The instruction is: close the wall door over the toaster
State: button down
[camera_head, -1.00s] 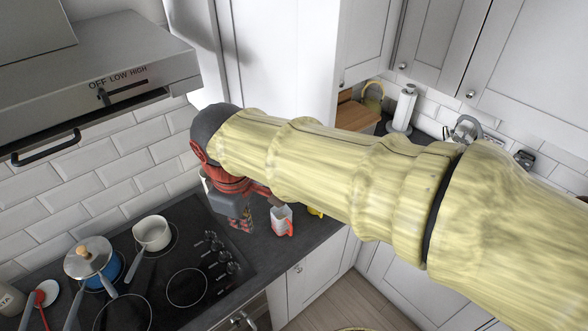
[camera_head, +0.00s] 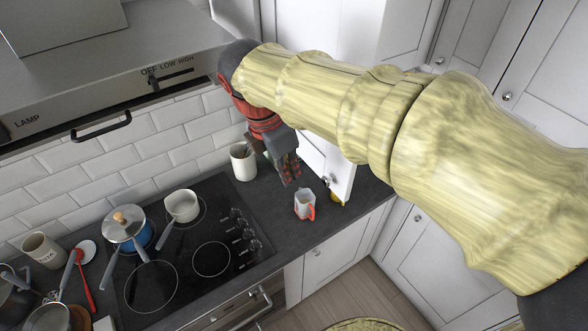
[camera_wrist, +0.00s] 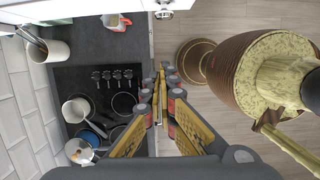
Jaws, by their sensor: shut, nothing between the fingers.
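The white wall door (camera_head: 342,171) stands open, its lower part showing beneath my arm in the head view. A round knob (camera_head: 327,181) sits near its lower corner. A white panel edge with a knob (camera_wrist: 163,14) also shows at the top of the wrist view. My gripper (camera_head: 290,178) is shut and empty, pointing down over the worktop, left of the door and apart from its knob in the head view. Its closed fingertips (camera_wrist: 160,68) show in the wrist view. My arm hides much of the door. I cannot make out the toaster.
A white and red mug (camera_head: 304,205) stands on the slate worktop below the door. A utensil crock (camera_head: 243,162) stands by the tiled wall. The hob holds a white saucepan (camera_head: 182,206) and a blue pot (camera_head: 140,237). The hood (camera_head: 110,65) hangs at upper left.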

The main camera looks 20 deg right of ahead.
jog(key=w+d+f+p, duration=0.1)
jog(key=d+f, duration=0.4)
jog(key=f, duration=0.2)
jog(key=shift+w+d+p, duration=0.2)
jog(key=shift+w+p, duration=0.2)
jog(key=shift+d+f, duration=0.1)
jog(key=shift+d, duration=0.05)
